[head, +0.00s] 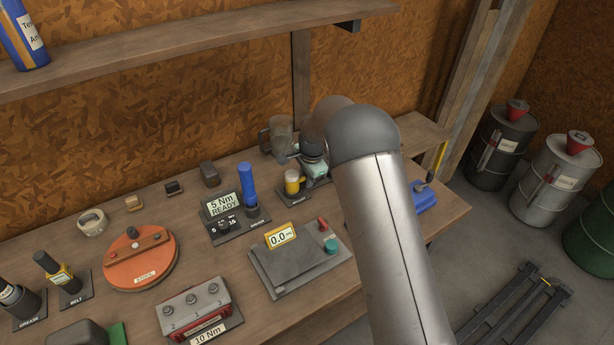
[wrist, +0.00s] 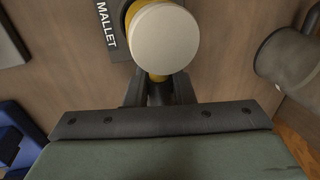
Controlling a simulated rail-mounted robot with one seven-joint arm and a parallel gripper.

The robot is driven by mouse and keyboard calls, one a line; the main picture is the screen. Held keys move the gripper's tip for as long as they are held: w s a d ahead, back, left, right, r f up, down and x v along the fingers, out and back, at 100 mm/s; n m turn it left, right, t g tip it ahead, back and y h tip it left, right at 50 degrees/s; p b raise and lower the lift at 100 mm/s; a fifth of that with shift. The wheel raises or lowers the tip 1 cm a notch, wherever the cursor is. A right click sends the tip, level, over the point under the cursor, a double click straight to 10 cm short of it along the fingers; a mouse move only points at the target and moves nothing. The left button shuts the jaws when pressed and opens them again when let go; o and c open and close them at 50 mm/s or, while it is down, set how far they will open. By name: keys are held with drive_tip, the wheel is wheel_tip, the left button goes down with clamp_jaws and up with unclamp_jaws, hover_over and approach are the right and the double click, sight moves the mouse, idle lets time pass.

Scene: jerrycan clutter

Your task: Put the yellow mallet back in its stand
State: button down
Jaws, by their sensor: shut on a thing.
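The yellow mallet (head: 291,186) shows in the head view as a yellow body with a pale end, above the dark stand plate (head: 284,200). In the wrist view its round white face (wrist: 164,39) fills the upper middle, with yellow behind it, beside the stand's plate marked MALLET (wrist: 104,40). My gripper (wrist: 160,92) is shut on the mallet just below the white face. My gripper (head: 306,171) is partly hidden by my arm in the head view. The mallet's lower part is hidden, and I cannot tell whether it touches the stand.
A grey scale (head: 300,264) is in front. A blue object (head: 424,199) lies to the right. A shelf (head: 190,48) runs above the bench.

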drive_tip(key=c, duration=1.1)
unclamp_jaws()
drive_tip(key=shift+c, duration=0.2)
drive_tip(key=b+v, duration=0.2)
drive_tip(key=v, duration=1.5)
drive_tip(key=shift+r, duration=0.3)
drive_tip(key=shift+s, duration=0.1)
drive_tip(key=s+d+r+n+g, duration=0.1)
drive_tip(key=s+d+n, duration=0.2)
drive_tip(key=s+d, duration=0.45)
drive_tip(key=s+d+r+n, duration=0.15)
drive_tip(key=s+d, duration=0.25)
drive_tip(key=s, duration=0.6)
drive_tip(key=s+d+f+n, duration=0.2)
drive_tip(key=s+f+n, duration=0.1)
drive_tip(key=s, duration=0.7)
drive_tip(key=s+d+f+n+h, duration=0.1)
drive_tip(key=s+d+f+n, duration=0.2)
drive_tip(key=s, duration=0.6)
drive_tip(key=shift+s+f+n+g, duration=0.25)
drive_tip(key=shift+s+n+g, duration=0.1)
drive_tip(key=shift+s+g, duration=0.05)
